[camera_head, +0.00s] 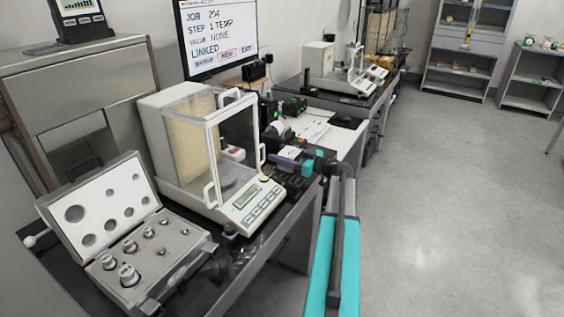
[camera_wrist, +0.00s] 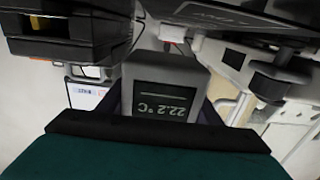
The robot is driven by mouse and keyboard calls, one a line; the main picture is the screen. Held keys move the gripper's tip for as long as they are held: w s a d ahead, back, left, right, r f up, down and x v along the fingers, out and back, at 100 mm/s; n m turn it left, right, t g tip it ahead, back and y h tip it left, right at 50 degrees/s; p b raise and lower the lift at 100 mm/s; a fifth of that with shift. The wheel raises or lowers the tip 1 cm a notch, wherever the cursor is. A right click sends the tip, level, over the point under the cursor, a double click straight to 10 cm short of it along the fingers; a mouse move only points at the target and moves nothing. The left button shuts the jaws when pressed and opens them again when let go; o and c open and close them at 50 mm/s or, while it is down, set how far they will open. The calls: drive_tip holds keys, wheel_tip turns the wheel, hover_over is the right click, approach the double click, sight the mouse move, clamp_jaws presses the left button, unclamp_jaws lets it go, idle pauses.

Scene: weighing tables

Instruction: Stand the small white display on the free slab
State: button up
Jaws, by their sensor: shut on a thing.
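The small white display (camera_wrist: 165,72) shows pale grey in the wrist view, with a dark screen reading 22.2 °C upside down. My gripper (camera_wrist: 164,105) is shut on it, with a purple finger along each side. In the head view my gripper (camera_head: 291,158) is at the right front of the glass-sided balance, above the dark bench top; the display is hard to make out there. A dark display (camera_head: 80,18) stands on a dark slab (camera_head: 75,46) on the cabinet at upper left. I cannot pick out a free slab with certainty.
The balance (camera_head: 160,130) has a glass draft shield with white handles. An open weight case (camera_head: 150,262) lies at the front left. A monitor (camera_head: 217,35) stands behind. Papers (camera_head: 308,128) and small devices crowd the bench beyond my gripper. The floor (camera_head: 460,180) at right is clear.

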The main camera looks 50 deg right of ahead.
idle(0.3)
drive_tip(key=shift+f, duration=1.75)
drive_tip(key=o, duration=1.2)
drive_tip(key=shift+f, duration=0.15)
drive_tip(key=shift+c, duration=0.2)
drive_tip(key=shift+s, duration=0.1)
drive_tip(key=v, duration=1.2)
drive_tip(key=shift+b, duration=0.35)
